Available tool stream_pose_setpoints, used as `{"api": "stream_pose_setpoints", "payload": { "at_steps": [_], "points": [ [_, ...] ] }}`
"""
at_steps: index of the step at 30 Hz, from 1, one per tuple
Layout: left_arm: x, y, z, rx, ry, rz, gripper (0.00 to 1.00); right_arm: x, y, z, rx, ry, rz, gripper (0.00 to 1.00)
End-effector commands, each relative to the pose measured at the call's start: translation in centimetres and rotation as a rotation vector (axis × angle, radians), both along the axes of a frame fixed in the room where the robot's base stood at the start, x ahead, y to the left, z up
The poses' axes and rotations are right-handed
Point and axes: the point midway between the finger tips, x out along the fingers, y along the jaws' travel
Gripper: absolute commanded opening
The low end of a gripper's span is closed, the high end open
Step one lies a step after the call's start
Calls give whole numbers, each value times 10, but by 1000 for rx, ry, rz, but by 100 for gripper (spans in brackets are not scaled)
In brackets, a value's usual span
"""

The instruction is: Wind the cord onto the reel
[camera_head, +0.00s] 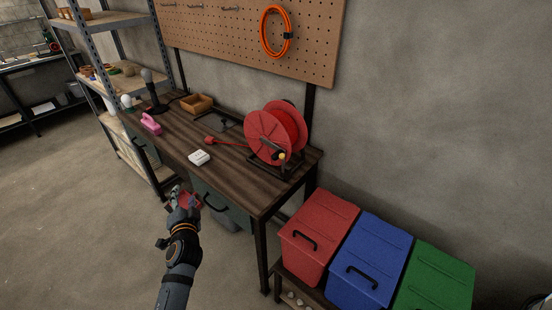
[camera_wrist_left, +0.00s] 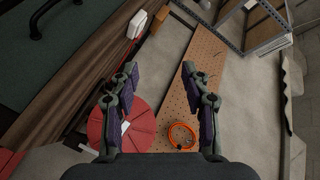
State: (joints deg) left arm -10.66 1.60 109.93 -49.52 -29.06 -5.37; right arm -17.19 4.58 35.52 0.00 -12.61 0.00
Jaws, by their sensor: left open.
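The red reel (camera_head: 267,135) with a crank and a yellow knob stands on a dark frame at the right end of the workbench. A short red cord (camera_head: 232,144) runs left from it over the bench top to a red end piece (camera_head: 209,140). My left gripper (camera_head: 183,194) is in front of the bench's front edge, below the top, apart from cord and reel. In the left wrist view its fingers (camera_wrist_left: 160,68) are spread with nothing between them. The reel also shows there, partly behind the left finger (camera_wrist_left: 140,125). My right gripper is not in view.
The workbench (camera_head: 235,180) also bears a white box (camera_head: 199,157), a pink object (camera_head: 151,123), a lamp (camera_head: 153,90) and a wooden tray (camera_head: 197,103). An orange coil (camera_head: 264,35) hangs on the pegboard (camera_head: 225,35). Red (camera_head: 312,235), blue (camera_head: 365,260) and green (camera_head: 435,280) bins stand at right.

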Motion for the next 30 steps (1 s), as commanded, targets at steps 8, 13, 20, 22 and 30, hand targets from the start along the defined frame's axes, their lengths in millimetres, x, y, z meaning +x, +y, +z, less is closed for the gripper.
{"api": "stream_pose_setpoints", "payload": {
  "at_steps": [8,13,20,22,30],
  "points": [
    [98,-150,47,707,-228,-601,47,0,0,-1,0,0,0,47],
    [105,-211,23,905,-228,-871,47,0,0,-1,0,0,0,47],
    [107,-222,16,937,-224,-921,47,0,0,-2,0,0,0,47],
    [114,-226,17,935,-226,-920,47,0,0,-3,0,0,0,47],
    [162,-254,14,934,-227,-919,47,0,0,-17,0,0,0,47]
  ]
}}
